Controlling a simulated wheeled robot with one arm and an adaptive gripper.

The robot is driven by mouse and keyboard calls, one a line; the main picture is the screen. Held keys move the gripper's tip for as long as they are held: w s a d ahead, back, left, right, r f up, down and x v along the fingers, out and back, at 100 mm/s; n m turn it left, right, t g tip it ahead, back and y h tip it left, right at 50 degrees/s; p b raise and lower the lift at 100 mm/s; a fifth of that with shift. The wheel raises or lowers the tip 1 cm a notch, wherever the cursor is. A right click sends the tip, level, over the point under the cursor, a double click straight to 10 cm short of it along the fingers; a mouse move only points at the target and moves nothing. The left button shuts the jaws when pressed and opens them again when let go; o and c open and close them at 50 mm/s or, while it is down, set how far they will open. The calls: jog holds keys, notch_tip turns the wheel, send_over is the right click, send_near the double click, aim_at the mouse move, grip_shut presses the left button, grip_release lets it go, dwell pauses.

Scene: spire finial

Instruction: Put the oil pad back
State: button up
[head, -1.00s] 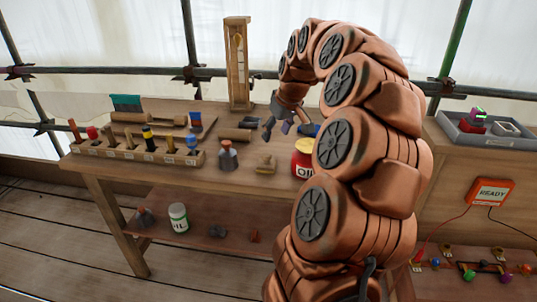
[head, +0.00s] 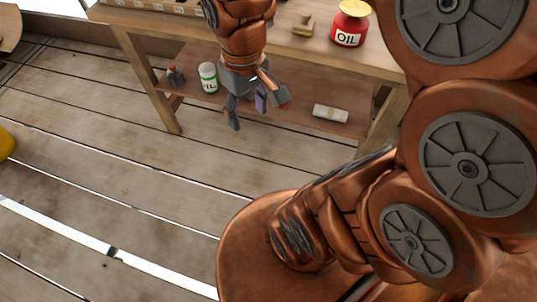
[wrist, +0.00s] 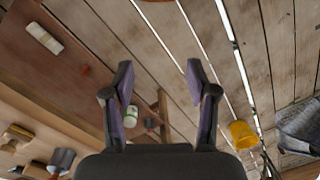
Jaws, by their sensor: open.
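A red pot marked OIL (head: 349,24), with a yellow top, stands on the workbench. I cannot tell whether its yellow top is the oil pad, and no other thing is clearly the pad. My gripper (head: 257,106) points down in front of the bench, near its lower shelf, left of a pale roll (head: 330,113) lying on that shelf. In the wrist view my gripper (wrist: 160,75) is open, with nothing between the fingers and floorboards beyond. The pale roll also shows there at the upper left (wrist: 45,38).
A white-and-green can (head: 208,77) and a small dark bottle (head: 176,75) stand on the lower shelf (head: 300,120). A tan block (head: 303,25) sits on the bench left of the pot. A yellow bucket (wrist: 243,134) stands on the floor. Open floor lies in front.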

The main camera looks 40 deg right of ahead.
jog(key=s+a+f+g, duration=0.1)
jog(key=s+a+f, duration=0.1)
jog(key=s, duration=0.7)
jog(key=shift+s+a+f+m+g+h, duration=0.2)
jog(key=shift+s+f+m+g+h, duration=0.15)
jog(key=shift+f, duration=0.45)
jog(key=s+p+v, duration=0.2)
jog(key=p+v, duration=0.9)
jog(key=v, duration=0.1)
jog(key=shift+r+p, duration=0.35)
jog(key=shift+p, duration=0.05)
jog(key=shift+s, duration=0.1)
